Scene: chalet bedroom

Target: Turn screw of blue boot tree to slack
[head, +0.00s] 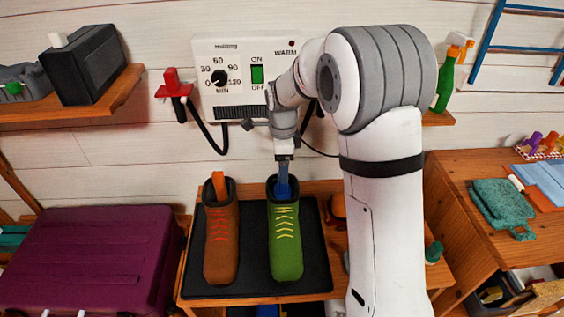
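The blue boot tree (283,190) stands in the opening of the green boot (287,240), which has yellow laces. Only its upper part shows; the rest is inside the boot. My gripper (284,159) points down right above the blue boot tree, at or very near its top. The fingers are small and dark, so I cannot tell whether they are open or shut on it. The screw cannot be made out. An orange boot tree (220,186) stands in the brown boot (221,245) to the left.
Both boots stand on a black mat (318,270) on a wooden stand. A wall dryer panel (218,100) with a dial and green switch is behind, with black hoses and a red-topped nozzle (174,88). A purple suitcase (90,258) is at left, a wooden desk (465,215) at right.

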